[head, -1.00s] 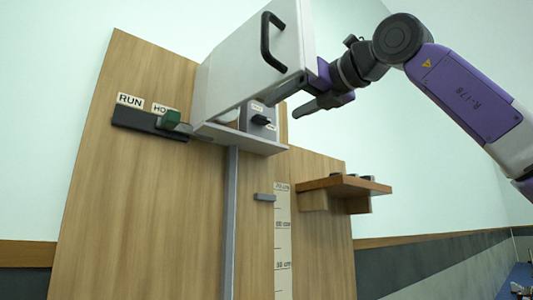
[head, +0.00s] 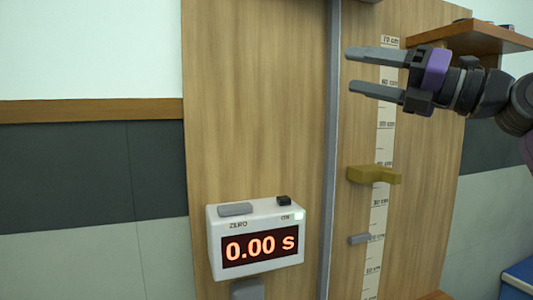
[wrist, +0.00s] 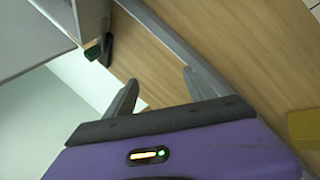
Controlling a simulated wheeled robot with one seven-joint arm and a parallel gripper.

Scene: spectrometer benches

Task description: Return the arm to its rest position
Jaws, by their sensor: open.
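My gripper (head: 350,70) is in the upper right of the head view. Its two grey fingers are apart and point left, with nothing between them. It is in front of the wooden board (head: 260,120), level with the upper part of the scale strip (head: 387,120). In the wrist view my gripper (wrist: 160,88) also shows its fingers spread and empty, with the board behind them. My arm reaches in from the right edge of the head view.
A timer (head: 257,240) reading 0.00 s is low on the board. A grey vertical rail (head: 333,150) runs beside the scale. A wooden shelf (head: 470,40) is at upper right.

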